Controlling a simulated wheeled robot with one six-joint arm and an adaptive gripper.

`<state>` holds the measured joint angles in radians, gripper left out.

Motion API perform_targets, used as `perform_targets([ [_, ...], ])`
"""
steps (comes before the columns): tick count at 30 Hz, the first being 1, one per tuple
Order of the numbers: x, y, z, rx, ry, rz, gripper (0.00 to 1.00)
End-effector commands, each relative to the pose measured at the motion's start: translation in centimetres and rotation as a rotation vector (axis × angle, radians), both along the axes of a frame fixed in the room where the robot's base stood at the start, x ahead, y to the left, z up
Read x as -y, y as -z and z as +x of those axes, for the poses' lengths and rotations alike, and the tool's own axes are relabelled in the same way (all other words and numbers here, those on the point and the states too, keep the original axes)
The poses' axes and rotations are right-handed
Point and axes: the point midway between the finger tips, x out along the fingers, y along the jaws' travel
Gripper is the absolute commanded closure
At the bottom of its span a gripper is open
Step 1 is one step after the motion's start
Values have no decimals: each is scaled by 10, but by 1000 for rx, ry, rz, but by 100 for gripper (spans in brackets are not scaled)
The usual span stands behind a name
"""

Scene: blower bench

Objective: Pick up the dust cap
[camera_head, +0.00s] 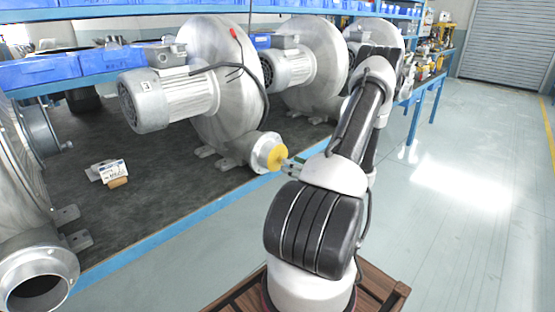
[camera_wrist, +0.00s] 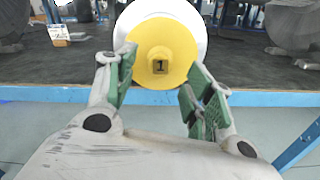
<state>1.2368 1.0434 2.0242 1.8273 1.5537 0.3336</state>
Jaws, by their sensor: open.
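The dust cap is a round yellow disc (camera_wrist: 163,52) with a dark square marked "1" at its middle. It sits on the pale outlet flange of a blower, and in the head view the yellow cap (camera_head: 277,157) faces my arm. My gripper (camera_wrist: 160,92) is open, its green-padded fingers spread to the left and right of the cap's lower part in the wrist view. I cannot tell whether a pad touches the cap. In the head view my gripper (camera_head: 291,164) is small, just right of the cap and partly hidden by my arm.
The blower (camera_head: 222,85) stands on a dark bench top with a blue edge (camera_head: 175,230). Another blower outlet (camera_head: 38,280) is open at lower left. A small white-labelled box (camera_head: 108,170) lies on the bench. Blue bins (camera_head: 40,70) line the shelf. The floor at right is clear.

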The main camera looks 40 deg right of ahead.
Motion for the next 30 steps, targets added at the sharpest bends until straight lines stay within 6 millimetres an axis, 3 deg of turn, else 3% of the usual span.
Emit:
perform_targets([
  [7, -2, 2, 37, -1, -2, -1, 47],
  [16, -2, 2, 44, -2, -1, -1, 47],
  [24, -2, 2, 43, -2, -1, -1, 96],
  [30, -2, 2, 43, -2, -1, -1, 100],
])
